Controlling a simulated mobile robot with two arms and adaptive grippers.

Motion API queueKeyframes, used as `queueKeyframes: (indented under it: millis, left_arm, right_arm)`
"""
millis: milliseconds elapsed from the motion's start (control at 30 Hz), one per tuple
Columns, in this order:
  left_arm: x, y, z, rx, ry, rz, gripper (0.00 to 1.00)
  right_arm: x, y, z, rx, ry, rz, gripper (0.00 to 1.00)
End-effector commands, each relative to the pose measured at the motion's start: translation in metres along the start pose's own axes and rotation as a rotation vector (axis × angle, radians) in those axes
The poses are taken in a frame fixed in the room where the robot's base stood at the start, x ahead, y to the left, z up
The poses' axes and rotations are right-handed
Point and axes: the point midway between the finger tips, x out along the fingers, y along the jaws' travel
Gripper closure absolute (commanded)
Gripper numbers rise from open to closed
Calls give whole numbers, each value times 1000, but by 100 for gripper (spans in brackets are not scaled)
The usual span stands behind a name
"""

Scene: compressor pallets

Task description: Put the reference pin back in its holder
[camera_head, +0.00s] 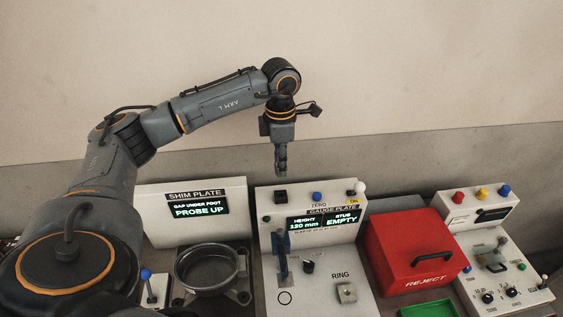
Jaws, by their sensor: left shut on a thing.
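My left gripper (281,165) points straight down in the air, above and behind the gauge plate console (330,270). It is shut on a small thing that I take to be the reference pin. The thing is too small and dark here for its outline to show. I cannot make out which fitting is the pin's holder. The console has a blue-topped upright gauge (281,252), a drawn circle and a metal block (346,293) by the word RING. My right gripper is out of view.
The shim plate panel (155,222) reads probe up, with a round metal dish (206,276) in front. A red reject box (415,250) stands right of the console, a green tray (430,309) before it. A button-and-lever panel (495,265) is far right. Air around the gripper is clear.

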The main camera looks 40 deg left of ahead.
Motion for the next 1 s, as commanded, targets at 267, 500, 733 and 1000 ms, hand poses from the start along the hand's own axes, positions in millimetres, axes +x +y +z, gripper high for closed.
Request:
queueKeyframes:
  millis: [267,500,733,1000]
  left_arm:
    - [19,0,0,0,0,-1,100]
    - [43,0,0,0,1,-1,100]
    - [57,0,0,0,-1,0,100]
    - [58,0,0,0,-1,0,100]
  right_arm:
    - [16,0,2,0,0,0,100]
    - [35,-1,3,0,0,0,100]
    - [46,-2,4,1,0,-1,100]
    - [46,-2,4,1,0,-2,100]
